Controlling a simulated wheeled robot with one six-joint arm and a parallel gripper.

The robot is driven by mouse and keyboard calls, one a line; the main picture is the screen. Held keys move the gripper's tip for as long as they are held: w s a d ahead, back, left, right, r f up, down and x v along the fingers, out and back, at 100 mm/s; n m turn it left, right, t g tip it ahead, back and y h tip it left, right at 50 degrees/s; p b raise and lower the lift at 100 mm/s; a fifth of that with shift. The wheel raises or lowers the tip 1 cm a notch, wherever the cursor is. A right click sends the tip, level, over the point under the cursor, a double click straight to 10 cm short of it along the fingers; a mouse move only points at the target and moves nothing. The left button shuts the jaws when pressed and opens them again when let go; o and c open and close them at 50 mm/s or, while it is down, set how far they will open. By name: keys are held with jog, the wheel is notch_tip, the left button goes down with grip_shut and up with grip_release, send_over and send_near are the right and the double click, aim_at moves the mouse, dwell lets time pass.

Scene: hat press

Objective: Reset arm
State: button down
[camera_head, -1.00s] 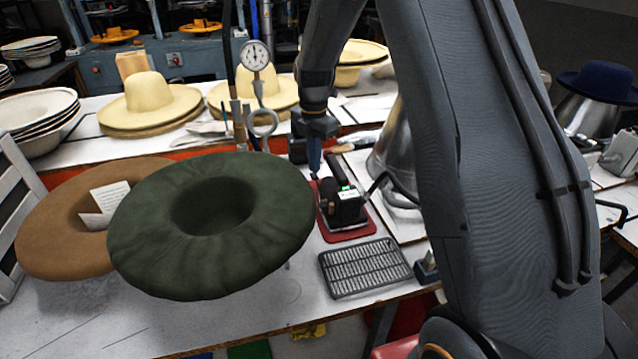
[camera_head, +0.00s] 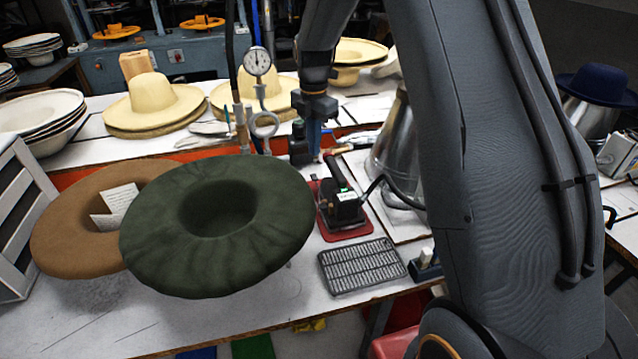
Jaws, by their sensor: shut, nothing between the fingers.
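My gripper (camera_head: 315,152) points down above the back of the white worktable (camera_head: 90,315), over the black iron (camera_head: 343,200) and its red pad (camera_head: 346,228). Its fingers are close together and hold nothing that I can see. My arm comes from the right and crosses the view. A dark green hat (camera_head: 285,240) lies brim up at the front left, over part of a brown hat (camera_head: 60,232) with a paper (camera_head: 120,198) in it. The gripper is apart from both hats.
A metal grate (camera_head: 362,266) lies right of the green hat. A metal cone (camera_head: 393,155) stands right of the iron, partly behind my arm. A gauge (camera_head: 257,62) on a stand and several cream hats (camera_head: 150,98) are behind. Bare table shows at front left.

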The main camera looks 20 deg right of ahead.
dwell(0.3)
jog(key=s+m+t+b, duration=0.1)
jog(key=s+m, duration=2.3)
jog(key=s, duration=0.5)
jog(key=shift+r+b, duration=0.3)
jog(key=shift+r, duration=0.1)
jog(key=shift+s+d, duration=0.1)
